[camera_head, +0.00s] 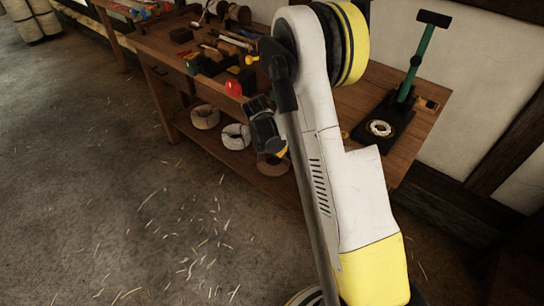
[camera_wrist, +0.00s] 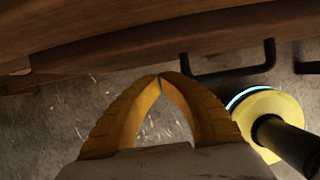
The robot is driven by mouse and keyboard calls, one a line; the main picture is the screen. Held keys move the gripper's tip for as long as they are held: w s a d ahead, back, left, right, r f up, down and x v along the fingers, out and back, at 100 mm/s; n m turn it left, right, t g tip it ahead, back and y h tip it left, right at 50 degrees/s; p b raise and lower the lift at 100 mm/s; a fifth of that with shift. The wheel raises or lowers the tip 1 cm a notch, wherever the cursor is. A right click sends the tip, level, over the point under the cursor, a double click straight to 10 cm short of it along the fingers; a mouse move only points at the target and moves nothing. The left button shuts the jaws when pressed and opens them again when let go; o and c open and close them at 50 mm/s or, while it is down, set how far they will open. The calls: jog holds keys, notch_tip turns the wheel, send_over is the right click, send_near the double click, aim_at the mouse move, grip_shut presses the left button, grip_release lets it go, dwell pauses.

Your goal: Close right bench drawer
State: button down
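The wooden bench (camera_head: 215,135) runs along the wall in the head view. Its right front is mostly hidden behind my arm, so the right drawer cannot be made out there. In the wrist view a brown wooden edge (camera_wrist: 120,45) crosses the top, with a dark bar handle (camera_wrist: 236,72) sticking out right of my fingers. Part of a second dark bar (camera_wrist: 308,67) shows at the right edge. I cannot tell how far any drawer is open. My gripper (camera_wrist: 160,76) has its yellow fingertips together, with nothing between them, just below the wooden edge and left of the handle.
Tools and coloured pieces lie on the bench top. Rope coils (camera_head: 236,136) sit on its lower shelf. A green-handled tool on a black base (camera_head: 385,126) stands at the right end. The floor (camera_head: 110,200) in front is open, with scattered straw.

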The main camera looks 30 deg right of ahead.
jog(key=shift+w+d, duration=0.2)
jog(key=shift+d, duration=0.3)
jog(key=d, duration=0.1)
jog(key=w+d, duration=0.1)
jog(key=d, duration=0.1)
jog(key=shift+w+d, duration=0.1)
jog(key=shift+r, duration=0.1)
jog(key=shift+a, duration=0.2)
